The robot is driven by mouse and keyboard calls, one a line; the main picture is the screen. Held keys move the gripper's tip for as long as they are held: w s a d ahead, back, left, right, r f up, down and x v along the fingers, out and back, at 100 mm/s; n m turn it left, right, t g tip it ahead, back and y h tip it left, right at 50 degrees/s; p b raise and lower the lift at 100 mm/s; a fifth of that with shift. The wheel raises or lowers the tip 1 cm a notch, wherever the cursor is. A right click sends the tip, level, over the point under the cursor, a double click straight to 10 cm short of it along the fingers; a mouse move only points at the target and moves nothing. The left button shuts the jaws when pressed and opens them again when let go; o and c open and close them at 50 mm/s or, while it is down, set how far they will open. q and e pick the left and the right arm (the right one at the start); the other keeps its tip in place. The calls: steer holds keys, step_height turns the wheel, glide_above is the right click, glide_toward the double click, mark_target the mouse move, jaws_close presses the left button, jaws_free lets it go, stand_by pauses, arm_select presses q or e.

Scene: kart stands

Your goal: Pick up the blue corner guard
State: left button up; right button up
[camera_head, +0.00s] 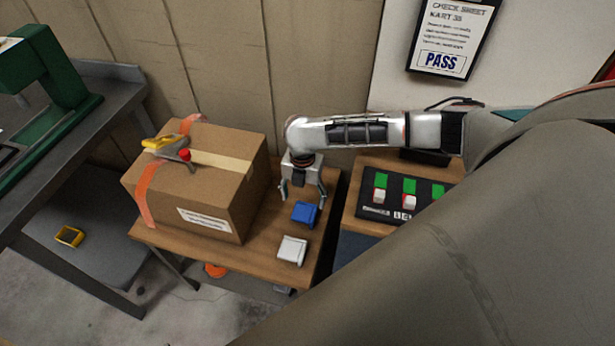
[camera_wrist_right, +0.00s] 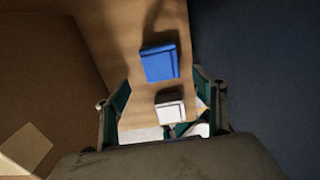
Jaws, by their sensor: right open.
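The blue corner guard (camera_head: 305,212) lies on the wooden table, right of the cardboard box. It also shows in the right wrist view (camera_wrist_right: 160,63), ahead of the fingertips. A white corner guard (camera_head: 292,250) lies nearer the table's front edge; the wrist view shows it too (camera_wrist_right: 170,112), between the fingers. My right gripper (camera_head: 304,195) is open and empty, pointing down just above and behind the blue guard. In the wrist view its two green-padded fingers (camera_wrist_right: 160,105) stand wide apart. I cannot tell the exact height gap. My left gripper is not in view.
A large cardboard box (camera_head: 238,205) with orange straps fills the left of the wooden table (camera_head: 260,262). A yellow tape tool (camera_head: 165,143) lies on the box. A panel with green and white blocks (camera_head: 405,197) is at the right. A yellow piece (camera_head: 69,236) lies on a grey shelf.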

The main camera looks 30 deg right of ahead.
mark_target(304, 211)
step_height(304, 211, down, 7)
steer(key=shift+d+r, duration=0.1)
steer(key=shift+d, duration=0.05)
steer(key=c, duration=0.9)
